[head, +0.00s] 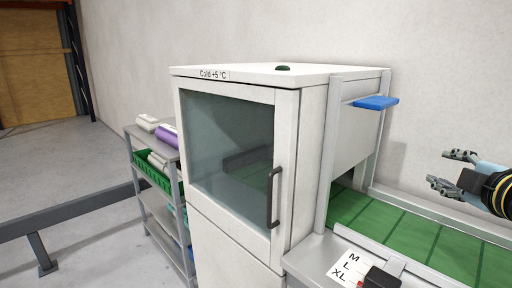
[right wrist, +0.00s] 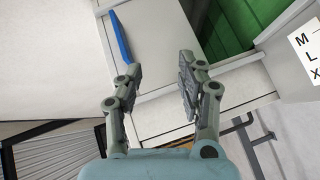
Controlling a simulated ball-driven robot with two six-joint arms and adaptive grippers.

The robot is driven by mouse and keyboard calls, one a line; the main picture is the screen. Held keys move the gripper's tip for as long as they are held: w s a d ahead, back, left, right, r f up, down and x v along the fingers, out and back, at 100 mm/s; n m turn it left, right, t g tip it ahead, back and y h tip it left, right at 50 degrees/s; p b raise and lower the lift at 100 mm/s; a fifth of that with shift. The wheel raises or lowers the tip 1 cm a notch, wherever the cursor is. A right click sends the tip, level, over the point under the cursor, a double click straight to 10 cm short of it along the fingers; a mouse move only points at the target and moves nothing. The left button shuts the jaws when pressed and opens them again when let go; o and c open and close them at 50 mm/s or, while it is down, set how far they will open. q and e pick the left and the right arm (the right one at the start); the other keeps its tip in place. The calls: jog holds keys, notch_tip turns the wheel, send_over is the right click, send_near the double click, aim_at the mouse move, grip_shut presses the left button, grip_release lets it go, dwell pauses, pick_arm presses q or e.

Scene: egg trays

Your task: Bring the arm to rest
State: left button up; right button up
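My right gripper (head: 446,170) is at the right edge of the head view, above the green conveyor (head: 425,237). Its two fingers are spread apart with nothing between them. The right wrist view also shows the right gripper (right wrist: 158,82) open and empty, with the cabinet side and a blue plate beyond it. My left gripper is not in the head view. No egg or egg tray can be made out in either view.
A white cold cabinet (head: 312,150) with a closed glass door and dark handle (head: 273,197) stands in the middle. A blue plate (head: 376,102) juts from the frame. A grey shelf cart (head: 160,208) stands left. A size-label card (head: 347,268) lies by the conveyor.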

jog(key=s+a+f+m+g+y, duration=0.1)
jog(key=s+a+f+m+g, duration=0.35)
jog(key=s, duration=0.55)
jog(key=s+a+f+m+g, duration=0.35)
jog(key=s+f, duration=0.25)
jog(key=s, duration=0.4)
jog(key=s+a+f+m+g+y, duration=0.1)
jog(key=s+a+f+m+g, duration=0.35)
jog(key=s, duration=0.55)
jog(key=s+d+f+b, duration=0.15)
jog(key=f+b, duration=0.25)
jog(key=f, duration=1.4)
jog(key=d+f+b, duration=0.2)
jog(key=f+b, duration=0.2)
jog(key=f, duration=1.5)
pick_arm(q)
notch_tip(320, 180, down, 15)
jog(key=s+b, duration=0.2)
jog(key=b, duration=0.4)
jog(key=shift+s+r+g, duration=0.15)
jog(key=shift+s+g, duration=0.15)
pick_arm(e)
jog(key=s+f+g, duration=0.2)
jog(key=s+f, duration=1.6)
jog(key=f, duration=0.2)
jog(key=shift+d+f, duration=0.3)
jog(key=shift+d, duration=0.15)
